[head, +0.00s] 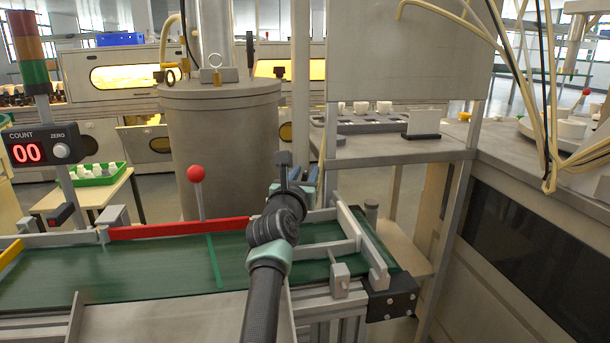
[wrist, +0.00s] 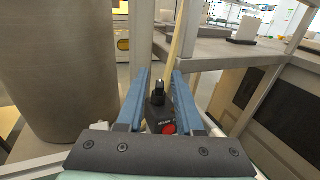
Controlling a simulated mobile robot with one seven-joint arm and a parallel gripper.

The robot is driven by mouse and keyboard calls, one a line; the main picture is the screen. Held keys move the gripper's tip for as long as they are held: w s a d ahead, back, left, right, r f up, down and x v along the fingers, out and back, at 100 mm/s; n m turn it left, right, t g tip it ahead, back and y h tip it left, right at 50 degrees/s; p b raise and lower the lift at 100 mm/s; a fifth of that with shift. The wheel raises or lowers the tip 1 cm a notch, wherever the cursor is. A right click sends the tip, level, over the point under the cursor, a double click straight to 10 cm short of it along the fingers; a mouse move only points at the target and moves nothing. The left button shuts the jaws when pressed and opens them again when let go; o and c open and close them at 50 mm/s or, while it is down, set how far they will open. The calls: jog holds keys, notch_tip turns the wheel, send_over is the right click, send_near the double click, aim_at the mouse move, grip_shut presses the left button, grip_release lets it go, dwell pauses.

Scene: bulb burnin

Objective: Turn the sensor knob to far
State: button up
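The sensor (wrist: 158,116) is a small black box with a red round spot and small lettering, too blurred to read surely. Its black knob (wrist: 159,87) stands up on top with a light mark. My gripper (wrist: 159,76) is open, with one blue finger on each side of the knob and visible gaps between. In the head view my gripper (head: 304,178) is over the far side of the conveyor, near its right end. There my own wrist and arm hide the sensor. I cannot tell the knob's setting.
The green conveyor (head: 150,273) has a red guide bar (head: 180,229) and a red-balled lever (head: 196,174). A large grey drum (head: 222,140) stands behind it, left of my gripper. A counter (head: 40,147) reads 00. A grey shelf (head: 400,150) and its posts stand behind right.

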grip_shut()
jog(key=shift+f+b, duration=0.15)
jog(key=shift+b, duration=0.3)
jog(key=shift+f+b, duration=0.1)
jog(key=shift+b, duration=0.5)
jog(key=m+h+b, duration=0.1)
jog(key=b, duration=0.1)
jog(key=shift+a+b, duration=0.1)
jog(key=shift+b, duration=0.25)
jog(key=m+g+h+b, duration=0.1)
jog(key=h+b, duration=0.1)
jog(key=b, duration=0.1)
jog(key=shift+m+g+h+b, duration=0.35)
jog(key=shift+m+h, duration=0.15)
jog(key=shift+h, duration=0.2)
